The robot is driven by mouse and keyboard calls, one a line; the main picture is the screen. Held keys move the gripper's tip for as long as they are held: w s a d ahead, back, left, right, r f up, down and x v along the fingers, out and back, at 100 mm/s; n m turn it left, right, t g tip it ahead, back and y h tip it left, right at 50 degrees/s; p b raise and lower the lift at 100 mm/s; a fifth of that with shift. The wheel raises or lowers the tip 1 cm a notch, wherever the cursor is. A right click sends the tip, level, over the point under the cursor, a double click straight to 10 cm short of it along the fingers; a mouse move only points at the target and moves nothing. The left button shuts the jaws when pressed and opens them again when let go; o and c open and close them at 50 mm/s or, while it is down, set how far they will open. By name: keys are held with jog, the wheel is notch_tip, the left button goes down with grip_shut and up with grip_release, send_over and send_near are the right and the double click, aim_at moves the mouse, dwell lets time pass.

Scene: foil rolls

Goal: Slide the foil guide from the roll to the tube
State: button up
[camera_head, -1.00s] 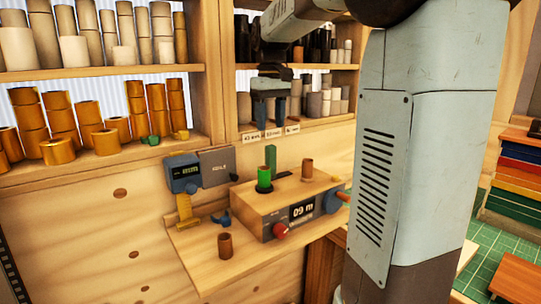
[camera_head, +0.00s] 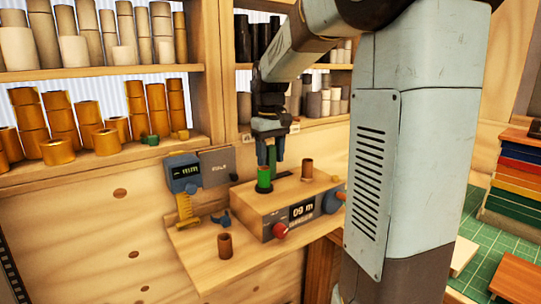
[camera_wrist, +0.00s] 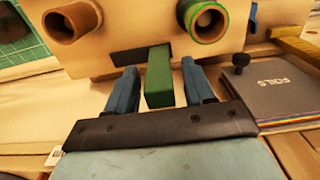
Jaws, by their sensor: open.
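The green foil guide (camera_head: 271,156) stands upright at the back of the wooden machine box (camera_head: 258,204). The green roll (camera_head: 264,174) sits on the box just left of and in front of the guide. A brown tube (camera_head: 307,169) stands on the box to the right. My gripper (camera_head: 269,150) is over the guide, pointing down. In the wrist view the guide (camera_wrist: 159,80) lies between the two blue fingers of my gripper (camera_wrist: 158,85), with gaps on both sides. The green-rimmed roll (camera_wrist: 207,22) and the brown tube (camera_wrist: 72,22) show beyond, with a dark slot (camera_wrist: 127,61) between.
A loose brown tube (camera_head: 225,245) stands on the wooden shelf left of the box. A blue-grey gauge (camera_head: 184,174) and a grey foil book (camera_head: 216,166) are behind it. The box carries a display (camera_head: 302,209) and a red knob (camera_head: 279,231). Shelves of rolls line the wall.

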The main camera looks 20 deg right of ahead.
jog(key=shift+c, duration=0.5)
grip_shut()
